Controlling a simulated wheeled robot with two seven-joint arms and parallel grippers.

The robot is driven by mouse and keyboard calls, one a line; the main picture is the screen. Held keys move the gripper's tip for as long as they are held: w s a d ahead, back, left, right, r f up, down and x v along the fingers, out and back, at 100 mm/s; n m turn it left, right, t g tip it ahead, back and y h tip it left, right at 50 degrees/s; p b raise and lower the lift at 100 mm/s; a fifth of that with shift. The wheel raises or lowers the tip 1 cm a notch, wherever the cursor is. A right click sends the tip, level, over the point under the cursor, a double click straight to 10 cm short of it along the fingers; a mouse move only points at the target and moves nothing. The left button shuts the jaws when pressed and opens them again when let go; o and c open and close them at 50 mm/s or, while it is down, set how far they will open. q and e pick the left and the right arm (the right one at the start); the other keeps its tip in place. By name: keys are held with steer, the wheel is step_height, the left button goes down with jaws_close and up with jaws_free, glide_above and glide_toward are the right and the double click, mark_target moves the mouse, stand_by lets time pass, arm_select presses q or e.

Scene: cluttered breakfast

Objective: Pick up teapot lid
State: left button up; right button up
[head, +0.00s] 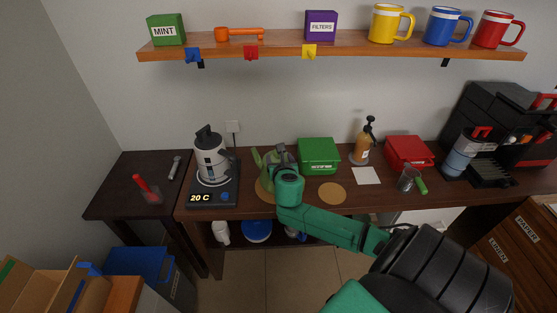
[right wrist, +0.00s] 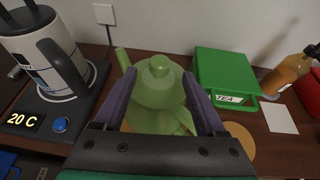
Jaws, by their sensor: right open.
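The light green teapot (right wrist: 158,119) stands on the counter, with its spout to the left. Its lid (right wrist: 160,84), topped by a round knob (right wrist: 160,62), is seated on it. My right gripper (right wrist: 159,80) is open, with one purple-grey finger on each side of the lid. I cannot tell whether the fingers touch it. In the head view the teapot (head: 257,158) is partly hidden behind my green right wrist. My left gripper is in neither view.
A kettle (head: 209,160) on its base stands left of the teapot. A green tea box (head: 319,155) is close on the right. A round cork mat (head: 332,192) lies at the front right. The shelf (head: 340,43) with mugs is above.

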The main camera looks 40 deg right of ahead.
steer(key=shift+w+d, duration=0.2)
steer(key=shift+w, duration=0.1)
steer(key=x, duration=0.4)
steer(key=shift+w+d+f, duration=0.1)
steer(key=shift+w+d, duration=0.05)
steer(key=shift+w, duration=0.1)
steer(key=shift+w+d+f, duration=0.1)
steer(key=shift+w, duration=0.1)
steer(key=shift+s, duration=0.15)
steer(key=shift+c, duration=0.3)
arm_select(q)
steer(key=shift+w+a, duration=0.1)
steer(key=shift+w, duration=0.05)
arm_select(e)
jaws_close()
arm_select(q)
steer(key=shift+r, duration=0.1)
arm_select(e)
steer(key=shift+r, duration=0.25)
steer(key=shift+r, duration=0.25)
arm_select(q)
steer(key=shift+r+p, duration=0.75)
steer(key=shift+p, duration=0.05)
arm_select(e)
step_height(320, 180, up, 19)
